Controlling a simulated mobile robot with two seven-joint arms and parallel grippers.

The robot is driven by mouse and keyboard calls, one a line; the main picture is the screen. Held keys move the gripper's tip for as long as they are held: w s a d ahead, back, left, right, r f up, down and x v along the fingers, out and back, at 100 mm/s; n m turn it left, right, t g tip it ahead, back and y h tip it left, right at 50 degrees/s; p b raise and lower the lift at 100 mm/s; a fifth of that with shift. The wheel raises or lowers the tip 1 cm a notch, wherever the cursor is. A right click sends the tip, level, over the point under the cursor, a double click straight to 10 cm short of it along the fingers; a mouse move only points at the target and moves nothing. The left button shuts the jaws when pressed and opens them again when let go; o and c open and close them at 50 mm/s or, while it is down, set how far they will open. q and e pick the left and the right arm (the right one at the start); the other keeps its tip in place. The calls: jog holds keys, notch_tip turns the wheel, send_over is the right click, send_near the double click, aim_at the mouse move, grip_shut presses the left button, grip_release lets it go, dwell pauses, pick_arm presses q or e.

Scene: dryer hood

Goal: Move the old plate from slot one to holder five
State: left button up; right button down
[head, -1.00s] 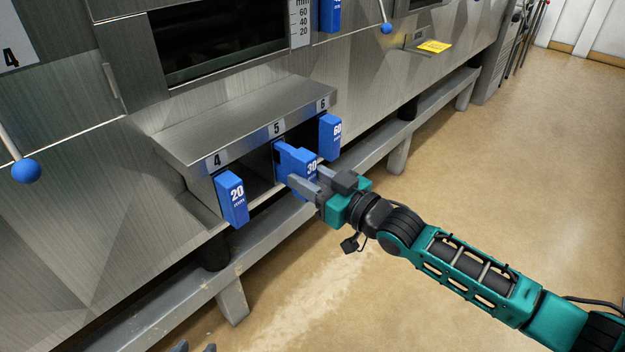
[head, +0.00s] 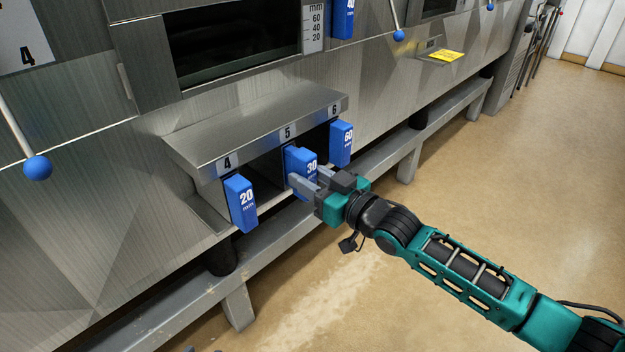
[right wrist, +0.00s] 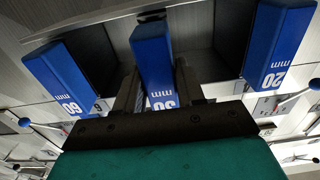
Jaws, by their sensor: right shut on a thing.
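The blue plate marked 30 mm (head: 301,163) sits at holder five (head: 288,134), its handle end at the opening and the rest hidden inside. My right gripper (head: 312,182) is shut on that handle. In the right wrist view the 30 mm plate (right wrist: 152,55) stands between my two fingers (right wrist: 155,92). Another blue handle (head: 343,20), marked 40, shows at the top of the head view, cut off by the edge. My left gripper is not clearly in view.
A 20 mm handle (head: 240,204) stands in holder four and a 60 mm handle (head: 341,144) in holder six, either side of my gripper. A grey rail (head: 275,232) runs below. A blue-knobbed lever (head: 37,167) hangs at left. The floor at right is clear.

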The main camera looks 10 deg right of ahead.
pick_arm(q)
jog(key=shift+f+b, duration=0.4)
jog(key=shift+f, duration=0.1)
pick_arm(e)
jog(key=shift+x, duration=1.05)
jog(key=c, duration=0.6)
grip_release()
pick_arm(q)
jog(key=shift+a, duration=0.1)
pick_arm(e)
jog(key=shift+f, duration=0.1)
pick_arm(q)
jog(key=shift+s, duration=0.1)
pick_arm(e)
jog(key=shift+s+d, duration=0.1)
jog(key=shift+s, duration=0.05)
jog(key=shift+p+v, duration=0.45)
jog(key=shift+v, duration=0.3)
pick_arm(q)
notch_tip(320, 180, up, 3)
jog(key=shift+r+p, duration=0.15)
jog(key=shift+p, duration=1)
pick_arm(e)
jog(key=v, duration=1.1)
